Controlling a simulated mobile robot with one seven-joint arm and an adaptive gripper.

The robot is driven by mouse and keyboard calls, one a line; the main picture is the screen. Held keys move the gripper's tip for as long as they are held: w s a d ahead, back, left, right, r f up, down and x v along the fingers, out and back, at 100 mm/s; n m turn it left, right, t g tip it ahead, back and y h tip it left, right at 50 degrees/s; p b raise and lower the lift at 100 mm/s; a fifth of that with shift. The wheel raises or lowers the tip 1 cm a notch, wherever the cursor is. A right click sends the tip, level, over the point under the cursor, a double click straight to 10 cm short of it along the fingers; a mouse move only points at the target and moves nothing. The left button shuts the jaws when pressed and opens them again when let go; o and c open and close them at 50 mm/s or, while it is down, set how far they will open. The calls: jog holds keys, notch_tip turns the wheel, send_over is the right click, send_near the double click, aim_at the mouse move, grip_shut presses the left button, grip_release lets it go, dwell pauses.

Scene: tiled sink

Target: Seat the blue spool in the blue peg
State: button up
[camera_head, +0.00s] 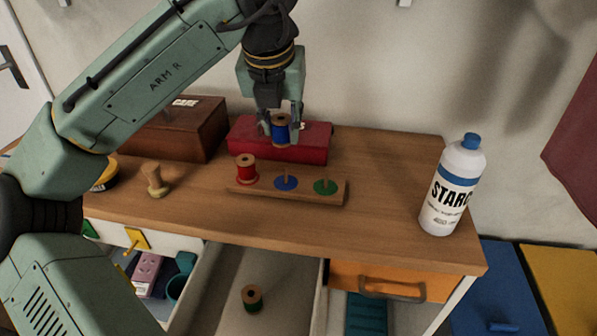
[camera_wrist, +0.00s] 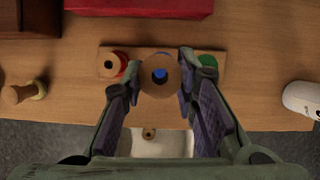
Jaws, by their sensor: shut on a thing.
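My gripper (camera_head: 280,122) is shut on the blue spool (camera_head: 281,130) and holds it upright in the air above the table. In the wrist view the spool's top flange (camera_wrist: 158,76) sits between the fingertips, and a blue spot shows through its hole. The wooden peg board (camera_head: 240,190) lies on the table below. Its middle peg, with a blue disc, is the blue peg (camera_head: 286,181); it is bare in the head view. The spool covers most of that peg in the wrist view. A red spool (camera_head: 246,170) sits on the left peg. The green peg (camera_head: 325,185) is bare.
A red box (camera_head: 310,143) stands behind the board and a brown box (camera_head: 195,125) behind left. A starch bottle (camera_head: 452,185) stands at the right, a wooden knob-shaped piece (camera_head: 154,180) at the left. The open drawer (camera_head: 225,290) holds a green spool (camera_head: 252,297).

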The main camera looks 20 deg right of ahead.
aim_at(285, 168)
jog(key=f, duration=0.9)
jog(key=shift+w+d+f+p, duration=0.1)
jog(key=shift+d+f+p, duration=0.15)
jog(key=shift+p, duration=0.15)
jog(key=o, duration=0.9)
jog(key=shift+f, duration=0.15)
jog(key=b+v, duration=0.1)
jog(key=v, duration=1.1)
jog(key=shift+a+r, duration=0.1)
jog(key=shift+r, duration=0.1)
